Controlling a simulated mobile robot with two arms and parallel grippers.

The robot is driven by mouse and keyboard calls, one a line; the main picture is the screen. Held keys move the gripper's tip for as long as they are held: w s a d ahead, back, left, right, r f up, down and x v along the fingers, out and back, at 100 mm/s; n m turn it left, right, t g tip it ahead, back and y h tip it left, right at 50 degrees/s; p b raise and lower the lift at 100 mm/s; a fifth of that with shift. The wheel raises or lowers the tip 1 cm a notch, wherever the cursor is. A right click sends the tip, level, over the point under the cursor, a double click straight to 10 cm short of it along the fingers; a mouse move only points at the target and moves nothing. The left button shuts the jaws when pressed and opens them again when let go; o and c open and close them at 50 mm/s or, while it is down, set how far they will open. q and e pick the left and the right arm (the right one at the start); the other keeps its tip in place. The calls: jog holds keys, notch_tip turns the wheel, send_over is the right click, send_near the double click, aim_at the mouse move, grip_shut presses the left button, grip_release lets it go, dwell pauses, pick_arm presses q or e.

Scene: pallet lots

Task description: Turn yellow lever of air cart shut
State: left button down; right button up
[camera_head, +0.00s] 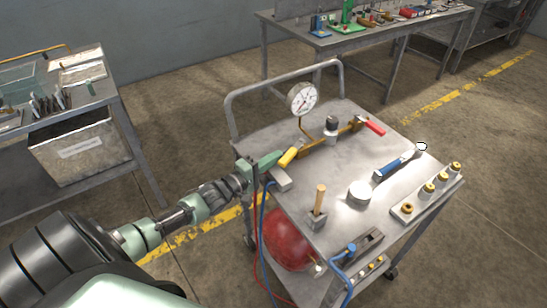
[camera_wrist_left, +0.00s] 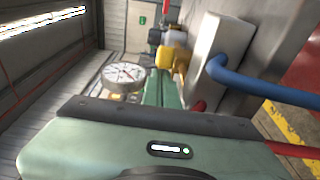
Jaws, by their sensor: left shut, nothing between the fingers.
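The air cart (camera_head: 330,205) is a grey metal cart in the middle of the head view. Its yellow lever (camera_head: 288,157) sits at the left end of a brass pipe (camera_head: 322,144) along the cart's back left. My left gripper (camera_head: 274,160) is shut and empty, with its green fingertips right beside the lever's left side. In the left wrist view the yellow lever (camera_wrist_left: 174,57) shows just beyond and right of the green fingers (camera_wrist_left: 161,88). I cannot tell whether they touch. My right gripper is out of view.
A pressure gauge (camera_head: 302,97) rises behind the pipe, and a red lever (camera_head: 370,125) is at its far end. Red and blue hoses (camera_head: 261,215) hang at the cart's left edge. A grey block (camera_head: 280,179) is close to my gripper. Benches stand left and behind.

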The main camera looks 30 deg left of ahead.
aim_at(289, 161)
pick_arm(q)
jog(key=shift+s+d+r+n+y+p, duration=0.15)
jog(key=shift+d+n+y+p, duration=0.55)
jog(key=shift+y+p, duration=0.25)
jog(key=shift+s+d+n+y+p, duration=0.1)
jog(key=shift+d+n+y+p, duration=0.55)
jog(key=shift+y+p, duration=0.25)
jog(key=d+n+y+p, duration=0.1)
jog(key=d+y, duration=0.1)
jog(key=y, duration=0.1)
jog(key=shift+n, duration=0.35)
jog(key=shift+w+d, duration=0.2)
jog(key=shift+d, duration=0.3)
jog(key=shift+w+d+f, duration=0.15)
jog(key=shift+d, duration=0.35)
jog(key=shift+w+d+f, duration=0.1)
jog(key=shift+w+d, duration=0.05)
jog(key=shift+d, duration=0.35)
jog(key=shift+w+d, duration=0.4)
jog(key=shift+d, duration=0.25)
jog(key=shift+w+d, duration=0.35)
jog(key=shift+d, duration=0.3)
jog(key=shift+r, duration=0.1)
